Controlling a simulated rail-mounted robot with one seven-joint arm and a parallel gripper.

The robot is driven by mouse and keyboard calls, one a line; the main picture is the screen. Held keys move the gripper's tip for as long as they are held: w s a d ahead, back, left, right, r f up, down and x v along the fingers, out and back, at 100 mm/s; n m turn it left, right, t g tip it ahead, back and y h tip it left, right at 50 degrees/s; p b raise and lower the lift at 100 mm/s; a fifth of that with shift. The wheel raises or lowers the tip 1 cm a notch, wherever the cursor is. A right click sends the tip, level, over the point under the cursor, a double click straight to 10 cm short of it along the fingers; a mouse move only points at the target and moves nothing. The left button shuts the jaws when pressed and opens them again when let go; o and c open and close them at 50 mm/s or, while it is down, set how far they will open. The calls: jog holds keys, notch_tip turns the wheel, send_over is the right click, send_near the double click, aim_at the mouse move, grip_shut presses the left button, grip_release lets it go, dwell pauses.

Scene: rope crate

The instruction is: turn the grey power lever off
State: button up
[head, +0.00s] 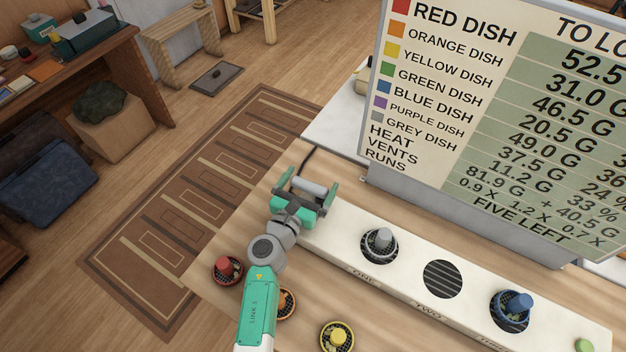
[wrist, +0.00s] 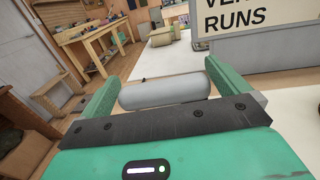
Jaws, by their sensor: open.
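A grey rounded bar, which looks like the handle of the grey power lever (head: 309,187), lies at the far left end of the long white unit (head: 335,235). My gripper (head: 311,179) is there, with its green fingers apart, one on each side of the bar. In the wrist view the grey lever (wrist: 165,92) lies crosswise between the open fingers of my gripper (wrist: 162,76). I cannot tell whether either finger touches it. The lever's base and pivot are hidden by my gripper.
On the unit stand a grey dish (head: 380,244) and a blue dish (head: 512,308), with an empty round grille (head: 442,279) between them. Red (head: 227,269), orange (head: 287,302) and yellow (head: 337,337) dishes stand in front. A large sign board (head: 450,110) rises behind.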

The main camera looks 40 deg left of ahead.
jog(key=shift+x, duration=0.8)
jog(key=c, duration=1)
jog(key=shift+c, duration=0.2)
